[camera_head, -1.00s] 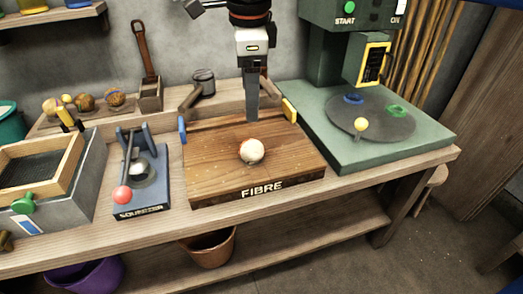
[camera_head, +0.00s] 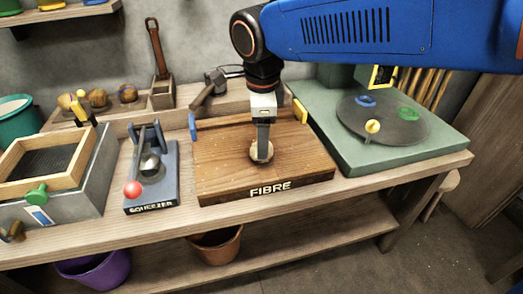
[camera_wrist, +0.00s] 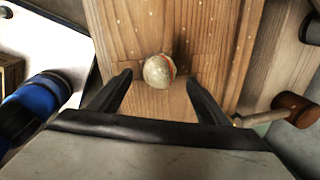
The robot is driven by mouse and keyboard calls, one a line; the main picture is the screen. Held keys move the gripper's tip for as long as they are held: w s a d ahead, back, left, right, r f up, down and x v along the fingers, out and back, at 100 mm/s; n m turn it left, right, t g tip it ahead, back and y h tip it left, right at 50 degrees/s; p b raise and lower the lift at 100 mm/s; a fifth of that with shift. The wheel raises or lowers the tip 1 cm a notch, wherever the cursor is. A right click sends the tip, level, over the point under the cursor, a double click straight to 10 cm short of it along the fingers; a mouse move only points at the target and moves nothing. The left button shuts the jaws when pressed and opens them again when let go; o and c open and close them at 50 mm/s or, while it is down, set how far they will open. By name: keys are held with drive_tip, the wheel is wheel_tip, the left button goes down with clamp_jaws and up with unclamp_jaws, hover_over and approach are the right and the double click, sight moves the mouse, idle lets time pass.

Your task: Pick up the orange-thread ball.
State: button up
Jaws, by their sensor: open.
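A pale, cream ball (camera_wrist: 159,70) with an orange line on its right side lies on the wooden board marked FIBRE (camera_head: 225,184). My gripper (camera_wrist: 159,77) is open, with one fingertip to the left and one to the right of the ball. In the wrist view the ball sits at the fingertips' level or slightly beyond, with gaps on both sides. In the head view my gripper (camera_head: 262,157) points down over the ball (camera_head: 252,150) and hides most of it.
A green machine with a round plate (camera_head: 385,125) stands right. Blue (camera_head: 192,127) and yellow (camera_head: 300,111) pieces flank the board. Brownish balls (camera_head: 128,93) sit at the back left.

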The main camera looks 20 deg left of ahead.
sight(253, 149)
drive_tip(key=shift+w+a+f, duration=0.1)
drive_tip(key=shift+w+f, duration=0.1)
drive_tip(key=shift+f, duration=0.95)
drive_tip(key=shift+w+a+f, duration=0.1)
drive_tip(key=shift+w+f, duration=0.1)
drive_tip(key=shift+f, duration=0.9)
drive_tip(key=c, duration=1.2)
